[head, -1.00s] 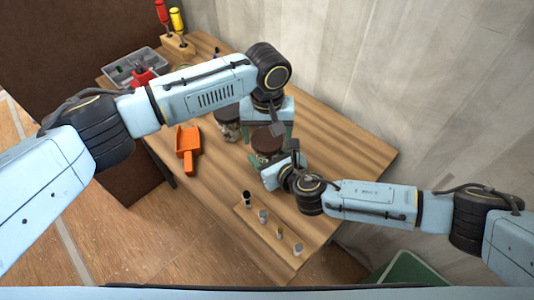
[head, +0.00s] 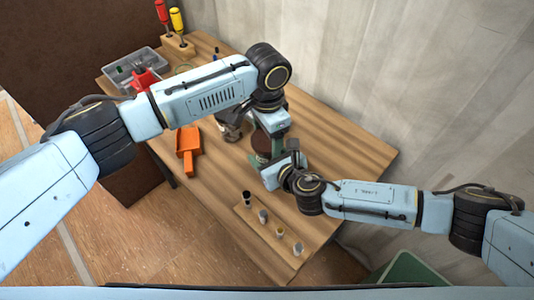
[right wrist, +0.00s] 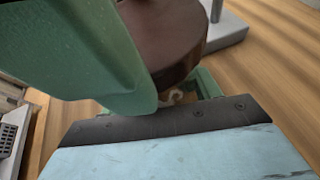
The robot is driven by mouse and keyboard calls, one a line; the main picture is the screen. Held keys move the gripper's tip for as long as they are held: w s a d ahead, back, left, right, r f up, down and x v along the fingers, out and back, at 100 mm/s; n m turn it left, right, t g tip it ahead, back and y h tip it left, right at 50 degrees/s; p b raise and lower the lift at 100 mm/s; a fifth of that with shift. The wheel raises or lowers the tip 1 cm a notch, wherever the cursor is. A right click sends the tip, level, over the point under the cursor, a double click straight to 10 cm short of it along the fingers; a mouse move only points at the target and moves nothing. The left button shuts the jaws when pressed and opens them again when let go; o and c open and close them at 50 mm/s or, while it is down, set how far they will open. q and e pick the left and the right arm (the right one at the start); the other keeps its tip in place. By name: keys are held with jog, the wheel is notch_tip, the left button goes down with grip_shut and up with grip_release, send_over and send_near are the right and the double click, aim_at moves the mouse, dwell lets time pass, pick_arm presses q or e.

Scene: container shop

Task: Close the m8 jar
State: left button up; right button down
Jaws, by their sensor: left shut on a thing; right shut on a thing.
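The jar with the brown lid (head: 261,143) stands on the wooden table, mostly hidden between my two grippers. My left gripper (head: 270,142) points down from above, its green fingers closed on the brown lid. My right gripper (head: 277,165) comes in low from the right and is shut on the jar's body. In the right wrist view, the brown lid (right wrist: 168,38) shows above the right gripper's green fingers. A small patch of the jar (right wrist: 178,97) with something pale in it shows below the lid. I cannot tell whether the lid is fully seated.
Another jar (head: 231,130) stands just left of the left gripper. An orange scoop (head: 187,145) lies further left. A wooden strip (head: 268,236) with several small containers is at the front. A grey tray (head: 120,76) and a screwdriver block (head: 178,45) stand at the back left. The table's right side is clear.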

pick_arm(q)
jog(key=m, duration=0.3)
jog(key=o, duration=1.1)
jog(key=shift+o, duration=0.2)
jog(key=shift+r, duration=0.1)
notch_tip(320, 180, up, 12)
pick_arm(e)
jog(key=shift+c, duration=1.4)
grip_release()
